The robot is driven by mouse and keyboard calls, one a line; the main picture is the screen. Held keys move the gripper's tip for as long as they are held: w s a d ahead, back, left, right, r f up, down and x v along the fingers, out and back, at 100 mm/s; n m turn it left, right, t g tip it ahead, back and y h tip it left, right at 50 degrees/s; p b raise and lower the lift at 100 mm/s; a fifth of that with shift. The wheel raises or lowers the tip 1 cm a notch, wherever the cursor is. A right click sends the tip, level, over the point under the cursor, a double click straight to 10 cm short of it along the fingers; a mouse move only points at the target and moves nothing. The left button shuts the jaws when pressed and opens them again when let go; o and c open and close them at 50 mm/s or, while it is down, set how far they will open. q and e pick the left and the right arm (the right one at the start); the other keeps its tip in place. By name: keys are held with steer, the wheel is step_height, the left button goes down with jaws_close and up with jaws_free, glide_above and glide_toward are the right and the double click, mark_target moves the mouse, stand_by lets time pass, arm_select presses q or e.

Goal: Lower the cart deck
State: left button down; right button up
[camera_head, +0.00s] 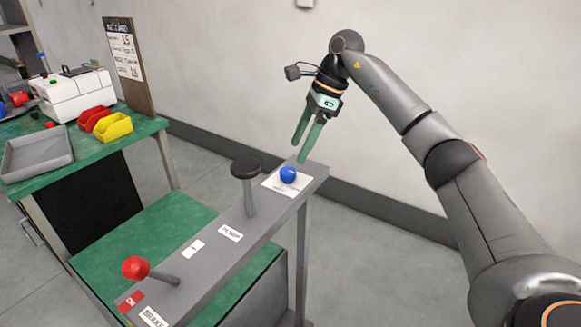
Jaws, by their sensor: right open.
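The cart deck (160,228) is a green surface low behind a grey control rail (215,262). A blue ball knob (288,174) stands on a white plate at the rail's far end. A black-topped post (247,180) rises beside it, and a lever with a red ball (135,268) leans at the near end by a label reading BRAKE (153,317). My right gripper (299,152) is open and empty, its green fingers pointing down just above the blue knob, seemingly apart from it. My left gripper is out of view.
A green-topped bench (150,125) at the left holds a grey tray (37,155), a white machine (72,95), red (95,117) and yellow (113,126) bins and an upright sign board (127,60). A wall runs behind the rail. Floor is clear at the right.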

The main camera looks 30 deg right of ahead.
mark_target(288, 170)
steer(key=x, duration=0.6)
steer(key=shift+f, duration=0.2)
jaws_close()
stand_by(0.4)
